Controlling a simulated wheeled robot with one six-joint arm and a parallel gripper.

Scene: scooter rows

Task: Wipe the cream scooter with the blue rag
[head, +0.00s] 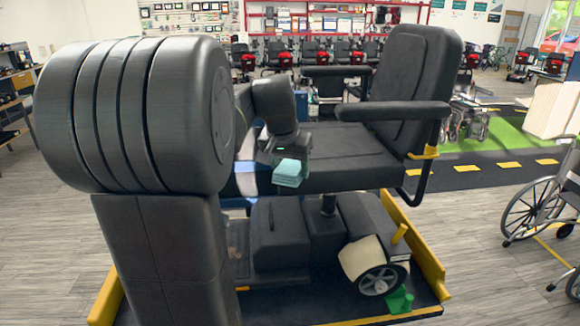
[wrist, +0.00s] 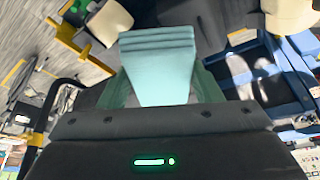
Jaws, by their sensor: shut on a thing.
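The scooter (head: 362,256) has a black padded seat and armrests, a dark body and a cream cover over its rear wheel. It stands on a dark platform. The cream cover also shows in the wrist view (wrist: 110,22). The blue rag (head: 288,174) is a pale blue-green folded pad. My gripper (head: 291,158) is shut on it, in front of the seat's side in the head view. In the wrist view the rag (wrist: 158,65) sticks out between the greenish fingers. I cannot tell whether it touches the seat. My arm hides the scooter's left part.
Yellow rails (head: 415,240) edge the platform (head: 300,304). A green wedge (head: 399,300) sits by the rear wheel. A wheelchair (head: 545,205) stands at the right. Grey floor lies open between it and the platform. More scooters (head: 320,50) line the back.

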